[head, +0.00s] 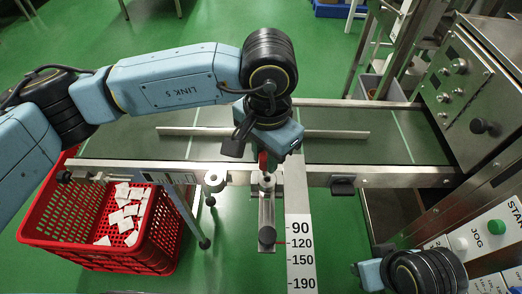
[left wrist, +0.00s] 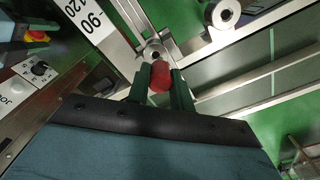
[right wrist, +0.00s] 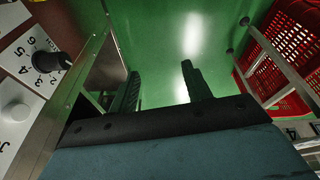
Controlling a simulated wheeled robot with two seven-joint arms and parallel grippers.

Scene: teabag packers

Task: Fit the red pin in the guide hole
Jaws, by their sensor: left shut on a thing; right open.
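The red pin (head: 263,161) is in my left gripper (head: 265,154), which hangs over the conveyor's front rail. In the left wrist view the pin's red head (left wrist: 161,76) sits between the two dark fingers, which are shut on it. The guide hole (head: 267,177) is in a small metal block on the rail, just in front of the pin in the head view. In the left wrist view the hole (left wrist: 156,55) shows just beyond the pin's head. The pin's lower end is hidden. My right gripper (right wrist: 160,84) is open and empty, away from the rail.
A round metal post (head: 214,181) is left of the hole. A red crate (head: 95,255) holds white teabags. A control cabinet (head: 480,95) stands at the right.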

